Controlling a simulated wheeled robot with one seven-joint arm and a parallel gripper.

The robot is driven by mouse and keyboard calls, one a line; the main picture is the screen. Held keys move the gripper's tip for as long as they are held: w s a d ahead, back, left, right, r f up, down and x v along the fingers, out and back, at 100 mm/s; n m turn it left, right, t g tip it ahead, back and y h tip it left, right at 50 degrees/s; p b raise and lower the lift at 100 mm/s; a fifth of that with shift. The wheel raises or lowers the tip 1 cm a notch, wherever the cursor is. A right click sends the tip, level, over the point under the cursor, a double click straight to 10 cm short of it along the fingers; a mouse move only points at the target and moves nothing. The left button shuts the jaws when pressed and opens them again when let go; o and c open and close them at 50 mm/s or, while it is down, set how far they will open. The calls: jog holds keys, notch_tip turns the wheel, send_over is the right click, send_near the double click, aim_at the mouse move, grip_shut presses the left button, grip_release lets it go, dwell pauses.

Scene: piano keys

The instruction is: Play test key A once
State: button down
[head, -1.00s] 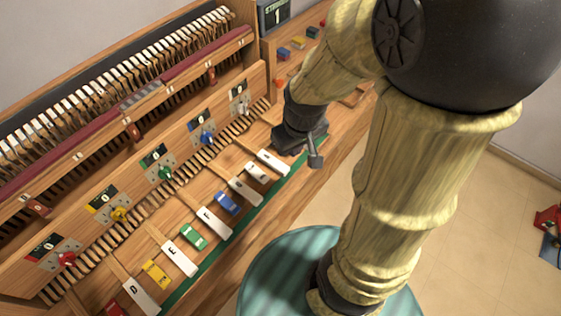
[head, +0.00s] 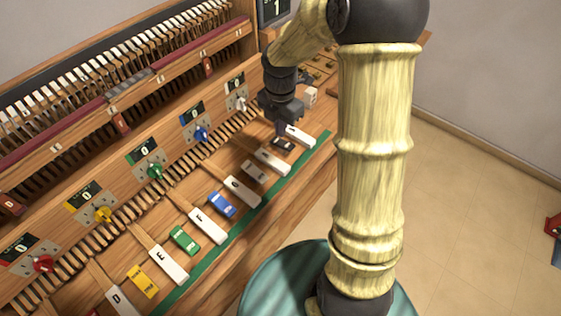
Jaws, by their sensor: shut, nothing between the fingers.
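The row of white keys runs diagonally across the keyboard, with letters such as E (head: 168,265) and F (head: 207,225) readable. By its place in the order, key A (head: 272,162) is the long white key after G (head: 242,190); its letter is too small to read. My gripper (head: 281,131) is shut and empty, pointing down near the right end of the row. It is over or just behind a small dark block (head: 283,145) between key A and the last white key (head: 299,136). I cannot tell whether the fingertips touch anything.
Coloured blocks sit between keys, including green (head: 185,240) and blue (head: 222,205). A panel with counters and coloured knobs, one blue (head: 201,133), rises behind the keys. A green strip (head: 231,235) runs along the front edge.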

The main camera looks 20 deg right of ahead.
aim_at(281, 165)
dwell(0.3)
notch_tip(281, 165, down, 14)
jog(key=shift+r+p, duration=0.1)
jog(key=shift+p, duration=0.45)
jog(key=shift+s+f+b, duration=0.15)
jog(key=shift+f+b, duration=0.2)
jog(key=shift+f, duration=0.35)
jog(key=shift+r, duration=0.2)
jog(key=shift+d+r+p, duration=0.1)
jog(key=shift+r+p, duration=0.6)
jog(key=shift+p, duration=0.2)
